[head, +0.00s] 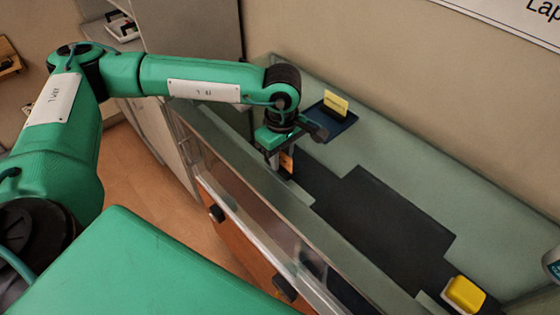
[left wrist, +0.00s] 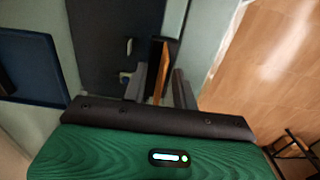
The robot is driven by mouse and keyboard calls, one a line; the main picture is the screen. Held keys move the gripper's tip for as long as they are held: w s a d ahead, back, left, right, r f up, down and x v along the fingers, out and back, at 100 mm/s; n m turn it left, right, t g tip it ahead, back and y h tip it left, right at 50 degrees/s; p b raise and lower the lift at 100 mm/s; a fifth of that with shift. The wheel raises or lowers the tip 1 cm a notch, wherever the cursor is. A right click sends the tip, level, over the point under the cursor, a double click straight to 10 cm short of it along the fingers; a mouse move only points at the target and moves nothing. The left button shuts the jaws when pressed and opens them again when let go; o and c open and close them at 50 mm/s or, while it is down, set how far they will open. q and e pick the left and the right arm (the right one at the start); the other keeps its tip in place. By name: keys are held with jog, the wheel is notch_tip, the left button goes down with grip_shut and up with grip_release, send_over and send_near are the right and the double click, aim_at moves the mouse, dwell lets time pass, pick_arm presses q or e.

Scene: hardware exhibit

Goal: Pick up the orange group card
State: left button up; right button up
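The orange group card (head: 287,162) stands upright in the glass-fronted display case, at the tip of my left gripper (head: 279,160). In the left wrist view the card (left wrist: 160,72) shows nearly edge-on, as an orange strip beside a dark part. My left gripper (left wrist: 158,90) points down over it, with one finger on each side of the card. Gaps show between the fingers and the card, so the gripper looks open around it. The card's lower part is partly hidden by the gripper in the head view. My right gripper is not in view.
A yellow card (head: 336,104) stands on a dark blue tray (head: 333,123) behind the gripper. A yellow block (head: 465,294) sits at the lower right. The glass front (head: 232,171) runs close to the gripper. A dark mat (head: 385,215) lies mostly bare.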

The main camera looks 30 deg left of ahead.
pick_arm(q)
grip_shut()
jog(key=shift+r, duration=0.1)
